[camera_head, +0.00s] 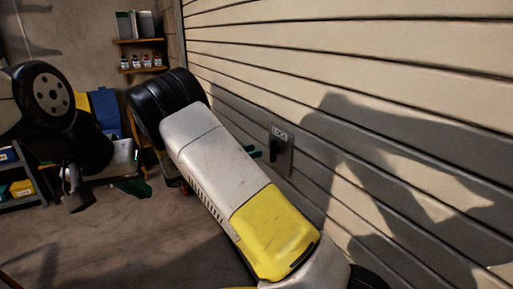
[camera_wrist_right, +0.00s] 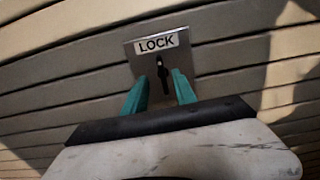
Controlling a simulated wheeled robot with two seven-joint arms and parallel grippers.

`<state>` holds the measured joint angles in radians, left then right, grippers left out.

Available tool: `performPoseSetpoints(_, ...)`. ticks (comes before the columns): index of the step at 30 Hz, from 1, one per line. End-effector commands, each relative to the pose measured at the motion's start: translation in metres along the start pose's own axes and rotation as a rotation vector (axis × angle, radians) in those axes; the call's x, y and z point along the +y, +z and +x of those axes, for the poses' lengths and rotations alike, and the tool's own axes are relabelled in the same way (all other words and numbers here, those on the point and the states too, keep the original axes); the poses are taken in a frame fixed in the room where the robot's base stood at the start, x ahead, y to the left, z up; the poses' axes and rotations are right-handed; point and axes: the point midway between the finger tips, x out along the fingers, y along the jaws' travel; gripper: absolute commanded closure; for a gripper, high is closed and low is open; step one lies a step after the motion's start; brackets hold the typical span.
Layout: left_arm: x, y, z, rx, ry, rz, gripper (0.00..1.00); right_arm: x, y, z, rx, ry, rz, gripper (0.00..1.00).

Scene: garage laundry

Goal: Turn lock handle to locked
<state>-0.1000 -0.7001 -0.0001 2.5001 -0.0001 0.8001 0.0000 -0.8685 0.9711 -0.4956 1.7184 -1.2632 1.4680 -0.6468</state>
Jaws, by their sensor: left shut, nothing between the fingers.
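The lock is a metal plate (camera_wrist_right: 198,62) with a white LOCK label on the slatted wall; the plate also shows in the head view (camera_head: 285,160). A small black handle (camera_wrist_right: 161,77) points roughly up and down on it. My right gripper (camera_wrist_right: 160,80) is open, its teal fingers on either side of the handle with visible gaps. Whether the fingertips reach around the handle in depth is hard to tell. In the head view my right arm partly hides the right gripper (camera_head: 254,152). My left gripper (camera_head: 134,187) is shut and empty at the left, far from the lock.
The slatted wall (camera_head: 350,45) fills the right side, with shadows across it. A wall shelf (camera_head: 140,71) with small bottles is at the back. A low shelf (camera_head: 22,203) with boxes stands at the far left. Open floor (camera_head: 150,245) lies at the lower left.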

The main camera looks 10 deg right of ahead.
Motion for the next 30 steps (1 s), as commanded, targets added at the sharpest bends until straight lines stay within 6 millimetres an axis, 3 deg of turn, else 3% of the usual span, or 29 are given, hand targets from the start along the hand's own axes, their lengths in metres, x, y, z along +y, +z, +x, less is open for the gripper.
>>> performPoseSetpoints(13,0.0,0.0,0.0,0.0,0.0,0.0,1.0,-0.001,-0.001,0.065,0.004,-0.004,0.002,0.67)
performPoseSetpoints(25,0.0,0.0,0.0,0.0,0.0,0.0,1.0,-0.001,-0.001,0.074,0.004,-0.003,0.002,0.67)
performPoseSetpoints(30,0.0,0.0,0.0,0.0,0.0,0.0,1.0,-0.001,-0.001,0.074,0.004,-0.003,0.002,1.0)
